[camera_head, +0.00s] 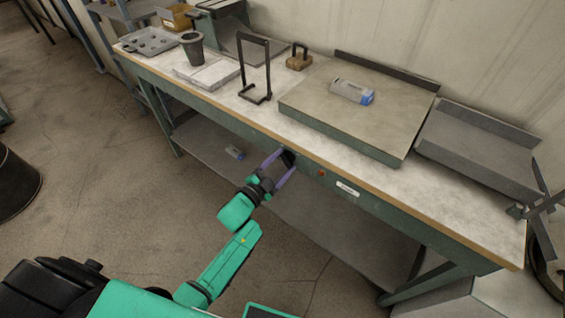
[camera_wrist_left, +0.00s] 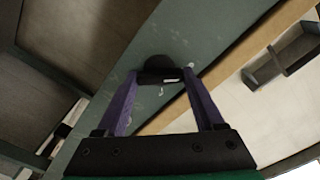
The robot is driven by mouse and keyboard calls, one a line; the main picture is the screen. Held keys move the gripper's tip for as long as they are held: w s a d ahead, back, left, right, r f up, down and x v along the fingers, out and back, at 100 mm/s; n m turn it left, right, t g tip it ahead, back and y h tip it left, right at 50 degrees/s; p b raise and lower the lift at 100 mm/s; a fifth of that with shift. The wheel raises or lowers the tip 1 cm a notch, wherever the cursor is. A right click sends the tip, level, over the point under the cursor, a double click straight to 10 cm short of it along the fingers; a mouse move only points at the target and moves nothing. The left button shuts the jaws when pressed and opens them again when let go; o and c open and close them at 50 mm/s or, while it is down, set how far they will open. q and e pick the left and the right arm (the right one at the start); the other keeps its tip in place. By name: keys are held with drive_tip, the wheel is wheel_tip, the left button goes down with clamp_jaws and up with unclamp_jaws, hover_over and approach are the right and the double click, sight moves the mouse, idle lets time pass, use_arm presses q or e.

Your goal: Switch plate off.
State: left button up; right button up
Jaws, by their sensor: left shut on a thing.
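A broad flat plate (camera_head: 320,92) with a green front side sits on the workbench. A dark knob (camera_head: 288,158) is on the bench's green front panel below the plate; it also shows in the left wrist view (camera_wrist_left: 158,66). My left gripper (camera_head: 281,161) has its purple fingers on either side of the knob, shut on it. In the left wrist view the left gripper's fingertips (camera_wrist_left: 160,76) flank the knob. A small red-orange light or button (camera_head: 321,172) is on the panel right of the knob. My right gripper is not in view.
A black upright frame (camera_head: 255,70), a dark cup (camera_head: 193,50) and a muffin-type tray (camera_head: 150,41) stand left on the bench. A grey tray (camera_head: 480,145) is at the right. A lower shelf (camera_head: 320,225) runs underneath.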

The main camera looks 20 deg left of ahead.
use_arm(q)
drive_tip(key=shift+f, duration=0.1)
drive_tip(key=o, duration=1.4)
drive_tip(key=v, duration=1.4)
drive_tip(key=shift+s, duration=0.3)
drive_tip(key=s+a+f+n+g+y, duration=0.2)
drive_tip(key=s+f+n+g+y, duration=0.15)
drive_tip(key=f, duration=0.85)
drive_tip(key=s+a+f+n+g+y, duration=0.2)
drive_tip(key=s+a+f+n+g, duration=0.15)
drive_tip(key=f, duration=0.85)
drive_tip(key=s+f+n+g, duration=0.1)
drive_tip(key=s+f+g, duration=0.2)
drive_tip(key=s+f, duration=0.2)
drive_tip(key=s+a+f+n+g+y, duration=0.1)
drive_tip(key=s+f, duration=0.3)
drive_tip(key=s, duration=0.5)
drive_tip(key=s+f+n+g, duration=0.1)
drive_tip(key=s+f+g, duration=0.3)
drive_tip(key=s, duration=0.4)
drive_tip(key=shift+s+a+f+n+g, duration=0.1)
drive_tip(key=shift+f+n+g, duration=0.1)
drive_tip(key=shift+f, duration=0.25)
drive_tip(key=shift+a+f+n+g, duration=0.1)
drive_tip(key=shift+f+n, duration=0.1)
drive_tip(key=shift+f, duration=0.25)
